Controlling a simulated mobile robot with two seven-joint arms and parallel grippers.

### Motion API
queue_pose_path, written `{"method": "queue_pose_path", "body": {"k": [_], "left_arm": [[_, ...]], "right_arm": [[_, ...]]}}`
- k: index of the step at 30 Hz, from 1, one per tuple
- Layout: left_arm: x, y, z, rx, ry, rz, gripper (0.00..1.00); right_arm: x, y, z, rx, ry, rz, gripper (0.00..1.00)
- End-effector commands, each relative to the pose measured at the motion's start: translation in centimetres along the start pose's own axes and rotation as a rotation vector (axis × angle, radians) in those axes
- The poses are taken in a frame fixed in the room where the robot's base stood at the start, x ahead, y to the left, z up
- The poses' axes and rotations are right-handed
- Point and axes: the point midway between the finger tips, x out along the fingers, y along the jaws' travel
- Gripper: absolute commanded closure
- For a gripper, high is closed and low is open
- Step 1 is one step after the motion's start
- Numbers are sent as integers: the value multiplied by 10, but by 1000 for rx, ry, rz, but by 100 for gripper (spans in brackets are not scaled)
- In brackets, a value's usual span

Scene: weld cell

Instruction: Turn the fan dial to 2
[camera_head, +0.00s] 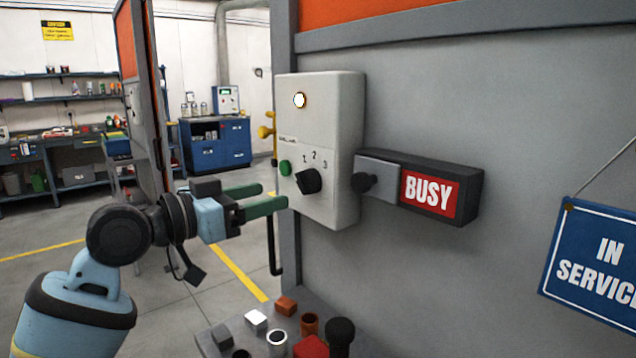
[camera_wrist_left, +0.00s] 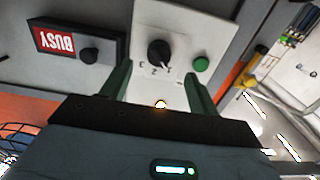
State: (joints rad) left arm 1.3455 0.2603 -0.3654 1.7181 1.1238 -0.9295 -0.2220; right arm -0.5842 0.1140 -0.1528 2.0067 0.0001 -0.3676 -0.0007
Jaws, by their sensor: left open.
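The fan dial (camera_head: 309,181) is a black knob on a pale control box (camera_head: 340,115), with the numbers 1, 2 and 3 printed above it. Its pointer seems to be turned towards 1, though the mark is small. The dial also shows in the left wrist view (camera_wrist_left: 158,52), where it lies between and beyond my fingers. My left gripper (camera_head: 272,196) is open and empty, with green fingers. It is just left of the dial in the head view and apart from it. My right gripper is not in view.
A green button (camera_head: 285,168) sits left of the dial, and a lit lamp (camera_head: 299,100) above it. A BUSY sign (camera_head: 431,191) with a black-knobbed slider juts out at right. Below stands a grey surface (camera_head: 262,303) with several small blocks and cups.

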Motion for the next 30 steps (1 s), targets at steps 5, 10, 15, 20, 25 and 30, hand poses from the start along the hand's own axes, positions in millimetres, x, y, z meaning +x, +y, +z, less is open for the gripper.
{"method": "queue_pose_path", "body": {"k": [5,10,15,20,25,30], "left_arm": [[0,0,-2,3,1,1,39],[4,0,-3,2,1,2,39],[24,1,-4,1,1,3,39],[48,1,-4,1,2,3,39],[67,1,-3,2,1,2,39],[77,0,-3,2,2,1,39]], "right_arm": [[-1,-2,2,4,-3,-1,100],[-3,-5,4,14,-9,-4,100],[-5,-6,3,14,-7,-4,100],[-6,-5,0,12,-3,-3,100],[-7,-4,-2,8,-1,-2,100],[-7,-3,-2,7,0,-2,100]]}}
